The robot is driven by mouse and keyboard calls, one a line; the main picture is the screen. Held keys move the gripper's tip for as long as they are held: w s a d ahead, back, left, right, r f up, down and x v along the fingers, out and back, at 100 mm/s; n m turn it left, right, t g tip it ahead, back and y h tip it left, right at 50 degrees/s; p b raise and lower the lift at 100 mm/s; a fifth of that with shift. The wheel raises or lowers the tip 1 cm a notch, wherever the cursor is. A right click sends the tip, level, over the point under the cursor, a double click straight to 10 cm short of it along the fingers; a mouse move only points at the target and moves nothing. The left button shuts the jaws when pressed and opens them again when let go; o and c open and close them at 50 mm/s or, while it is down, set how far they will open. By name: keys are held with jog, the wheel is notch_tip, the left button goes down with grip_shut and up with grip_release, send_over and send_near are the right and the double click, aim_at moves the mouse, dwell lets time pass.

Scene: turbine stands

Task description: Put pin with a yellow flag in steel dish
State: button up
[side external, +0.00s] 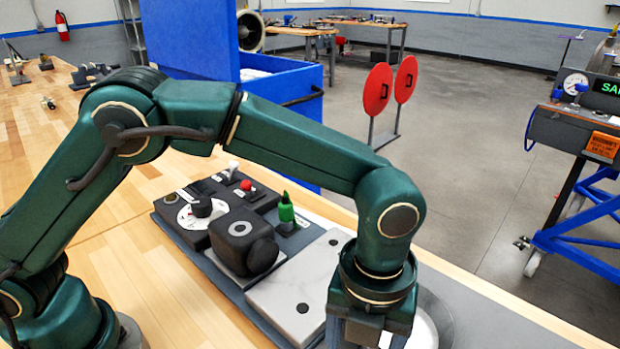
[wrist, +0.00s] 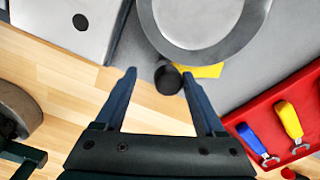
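The pin (wrist: 167,79) shows in the wrist view as a dark round end with a yellow flag (wrist: 205,71) reaching right from it, close by the steel dish's rim. The steel dish (wrist: 151,28) is a round grey dish with a wide rim at the top of the wrist view. It also shows partly in the side external view (side external: 436,312), behind my gripper. My gripper (wrist: 159,75) is open, its fingertips on either side of the pin in the picture. Whether they are level with it I cannot tell. The pin is hidden in the side view.
A red tray (wrist: 240,119) with blue-handled and yellow-handled tools lies at the right of the wrist view. A pale plate (side external: 300,288) and a dark block (side external: 243,243) sit on the grey mat left of my gripper. A green item (side external: 286,212) stands behind them.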

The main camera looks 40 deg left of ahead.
notch_tip(320, 180, up, 11)
jog(key=a+r+n+t, duration=0.1)
jog(key=a+r+n, duration=0.4)
jog(key=a+n, duration=0.35)
jog(key=s+a+n+t, duration=0.3)
jog(key=a+n, duration=0.6)
jog(key=n, duration=0.6)
jog(key=shift+s+a+f+h, duration=0.3)
jog(key=shift+s+f, duration=0.15)
jog(key=shift+s, duration=0.55)
jog(key=shift+o, duration=0.4)
jog(key=s+a+f+n+t, duration=0.1)
jog(key=s+a+f+n, duration=0.2)
jog(key=n, duration=0.5)
jog(key=shift+s+a+f+t, duration=0.15)
jog(key=shift+s+f+t, duration=0.2)
jog(key=shift+f, duration=0.25)
